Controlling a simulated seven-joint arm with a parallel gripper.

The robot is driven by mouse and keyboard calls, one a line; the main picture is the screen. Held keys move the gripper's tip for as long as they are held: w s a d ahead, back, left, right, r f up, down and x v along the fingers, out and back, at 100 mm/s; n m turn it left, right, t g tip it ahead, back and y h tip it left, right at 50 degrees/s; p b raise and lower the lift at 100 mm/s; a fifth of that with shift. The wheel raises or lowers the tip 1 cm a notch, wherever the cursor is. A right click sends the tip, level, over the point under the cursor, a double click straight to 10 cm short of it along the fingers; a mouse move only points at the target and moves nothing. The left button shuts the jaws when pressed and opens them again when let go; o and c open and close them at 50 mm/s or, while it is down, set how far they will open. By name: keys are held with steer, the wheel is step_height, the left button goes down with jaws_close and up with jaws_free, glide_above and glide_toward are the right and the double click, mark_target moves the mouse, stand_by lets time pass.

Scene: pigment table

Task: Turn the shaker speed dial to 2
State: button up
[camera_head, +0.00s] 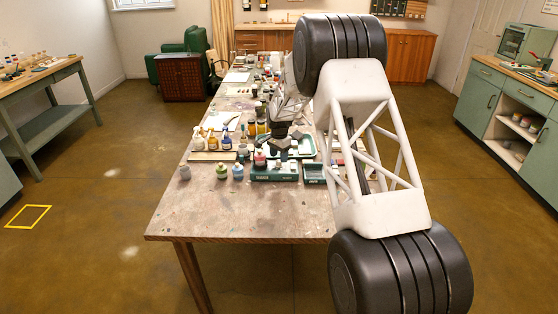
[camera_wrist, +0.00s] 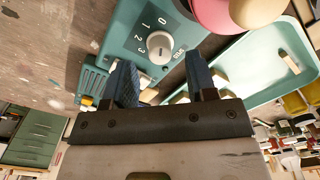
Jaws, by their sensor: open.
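The shaker is a teal box (camera_wrist: 125,35) with a round pale speed dial (camera_wrist: 160,48) on its face. White numerals 0, 1, 2 and 3 curve around the dial's upper and left side. I cannot tell which numeral the dial points at. My gripper (camera_wrist: 160,66) is open, with its two dark blue fingers apart and empty. The dial shows between and just beyond the fingertips; I cannot tell whether they touch it. In the head view the shaker (camera_head: 274,175) stands near the table's front, with my gripper (camera_head: 281,146) above and behind it, partly hidden.
A pink round object (camera_wrist: 215,12) sits on the shaker. A teal tray (camera_wrist: 262,65) lies beside it. On the table (camera_head: 240,217), small jars (camera_head: 222,171) and bottles (camera_head: 212,142) stand left of the shaker. The table's front is bare.

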mark_target(279, 163)
steer(key=shift+f, duration=1.2)
steer(key=c, duration=0.9)
